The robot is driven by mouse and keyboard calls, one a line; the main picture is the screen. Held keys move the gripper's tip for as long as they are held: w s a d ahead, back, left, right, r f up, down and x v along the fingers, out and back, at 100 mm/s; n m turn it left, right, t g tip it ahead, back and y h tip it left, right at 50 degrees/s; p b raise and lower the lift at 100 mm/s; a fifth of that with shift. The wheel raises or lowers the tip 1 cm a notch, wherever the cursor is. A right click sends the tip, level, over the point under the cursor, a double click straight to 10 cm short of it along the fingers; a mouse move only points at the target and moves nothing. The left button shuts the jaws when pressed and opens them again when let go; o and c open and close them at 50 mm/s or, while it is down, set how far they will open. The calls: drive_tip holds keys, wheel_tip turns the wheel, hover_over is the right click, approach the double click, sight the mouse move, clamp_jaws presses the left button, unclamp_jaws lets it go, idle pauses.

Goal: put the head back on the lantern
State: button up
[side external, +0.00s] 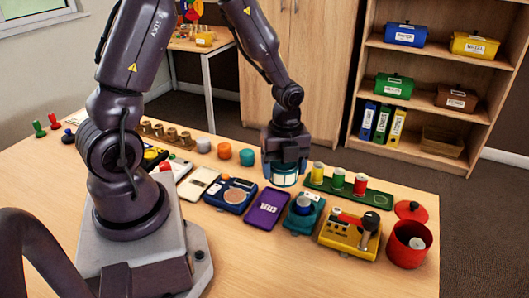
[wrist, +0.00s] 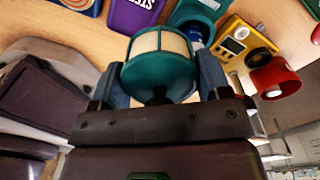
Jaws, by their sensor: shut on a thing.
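My gripper (side external: 286,162) is shut on the lantern head (side external: 284,181), a teal-rimmed drum with cream panels. In the wrist view the lantern head (wrist: 160,48) sits between the two fingers of my gripper (wrist: 158,78), teal cap with a dark knob toward the palm. In the side view it hangs low over the table, behind the purple case; whether it touches the table cannot be told. A teal base (side external: 303,222) with a blue cylinder on top, apparently the lantern body, stands to its right and nearer the camera. It also shows in the wrist view (wrist: 197,14), beyond the head.
A purple case (side external: 267,208) and a blue device (side external: 230,196) lie to the left. A yellow device (side external: 342,238) and an open red pot (side external: 404,252) stand to the right. A green rack (side external: 340,192) with several cylinders is close behind. The table's front is clear.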

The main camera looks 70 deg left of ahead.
sight(304, 198)
drive_tip(key=w+d+m, duration=0.3)
drive_tip(key=w+d, duration=0.1)
drive_tip(key=shift+f+m, duration=0.15)
drive_tip(key=shift+m, duration=0.25)
drive_tip(key=shift+s+a+f, duration=0.1)
drive_tip(key=shift+f, duration=3)
drive_tip(key=shift+f, duration=0.2)
drive_tip(key=o, duration=1)
drive_tip(key=shift+r, duration=0.15)
drive_tip(key=shift+r, duration=3.4)
